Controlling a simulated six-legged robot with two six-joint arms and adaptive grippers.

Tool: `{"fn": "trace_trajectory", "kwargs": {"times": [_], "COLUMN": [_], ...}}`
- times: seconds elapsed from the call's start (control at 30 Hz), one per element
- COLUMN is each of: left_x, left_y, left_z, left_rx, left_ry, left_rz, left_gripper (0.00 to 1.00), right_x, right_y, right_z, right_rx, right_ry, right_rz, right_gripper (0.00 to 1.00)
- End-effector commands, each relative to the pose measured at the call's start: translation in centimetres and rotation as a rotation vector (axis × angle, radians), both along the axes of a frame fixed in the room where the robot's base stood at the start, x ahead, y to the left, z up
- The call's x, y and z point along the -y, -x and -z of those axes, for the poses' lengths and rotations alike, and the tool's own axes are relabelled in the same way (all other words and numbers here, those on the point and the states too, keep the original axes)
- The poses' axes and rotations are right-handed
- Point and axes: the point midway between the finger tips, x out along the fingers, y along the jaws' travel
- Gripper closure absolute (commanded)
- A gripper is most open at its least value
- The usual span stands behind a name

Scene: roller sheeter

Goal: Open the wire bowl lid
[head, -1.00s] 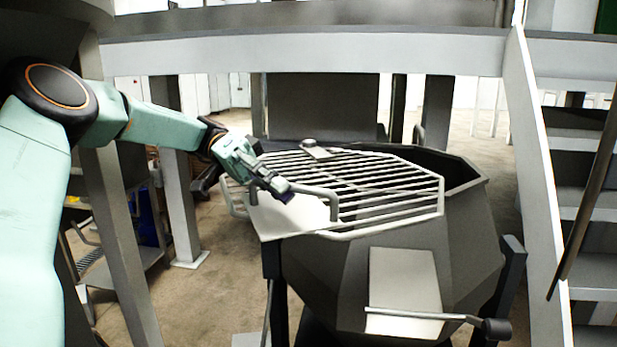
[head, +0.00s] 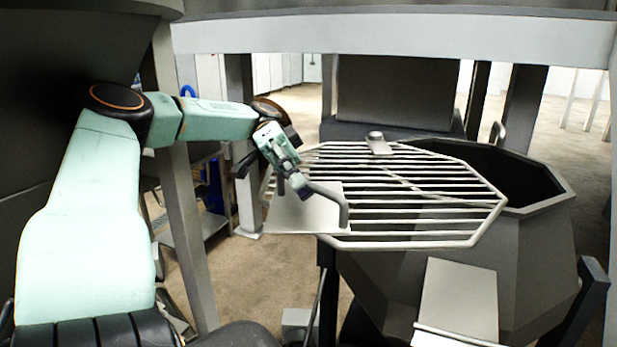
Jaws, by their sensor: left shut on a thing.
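The wire bowl lid (head: 420,190) is a flat octagonal grid of pale metal bars. It lies across the left part of the dark faceted bowl (head: 460,265), shifted left so that the bowl's right side is uncovered. A pale plate (head: 300,212) and a bent bar handle (head: 340,200) are at the lid's left end. My left gripper (head: 301,188) is shut on the handle at its left end. The fingertips partly hide the grasped part. My right gripper is not in view.
A small knob on a bracket (head: 377,143) sits at the lid's far edge. A pale panel (head: 458,297) is on the bowl's front. Grey posts (head: 182,215) and a wheeled shelf (head: 205,222) stand at left. A thick beam (head: 400,42) spans above.

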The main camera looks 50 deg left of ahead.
Motion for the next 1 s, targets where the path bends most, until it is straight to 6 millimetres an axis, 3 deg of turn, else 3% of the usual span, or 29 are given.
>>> {"fn": "trace_trajectory", "kwargs": {"times": [0.3,0.33,0.6,1.0], "left_x": [-0.03,-0.03,0.02,0.43], "left_y": [-0.07,-0.09,-0.26,-0.87], "left_z": [-0.19,-0.19,-0.11,0.07], "left_rx": [0.006,0.006,0.003,0.001], "left_ry": [0.006,0.005,0.003,-0.001], "left_rz": [-0.005,-0.005,-0.003,-0.006], "left_gripper": [1.0,0.86,0.64,0.64], "right_x": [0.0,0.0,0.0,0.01], "right_y": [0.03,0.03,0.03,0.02], "right_z": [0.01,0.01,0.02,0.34], "right_rx": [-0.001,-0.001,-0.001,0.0], "right_ry": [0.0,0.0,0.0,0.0], "right_rz": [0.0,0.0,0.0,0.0], "right_gripper": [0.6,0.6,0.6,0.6]}}
